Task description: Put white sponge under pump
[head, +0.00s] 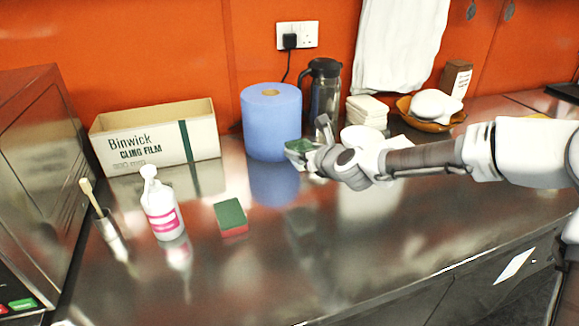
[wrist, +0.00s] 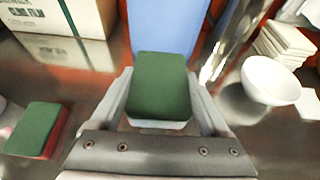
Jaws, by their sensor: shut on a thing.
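My gripper (head: 308,158) is shut on the white sponge (head: 297,146), which has a green top. It is held above the counter in front of the blue paper roll. In the wrist view the sponge (wrist: 160,88) sits between both fingers (wrist: 160,105), green side up, with a thin white edge showing. The white pump bottle (head: 163,212) with a pink label stands upright on the counter at the left, well apart from my gripper. A red sponge with a green top (head: 231,217) lies on the counter just right of the pump bottle; it also shows in the wrist view (wrist: 35,130).
The blue roll (head: 271,120), a dark jug (head: 323,92) and a cling film box (head: 155,140) stand at the back. A cup with a brush (head: 110,235) stands left of the pump. A white bowl (wrist: 270,80) is right of my gripper. The front counter is clear.

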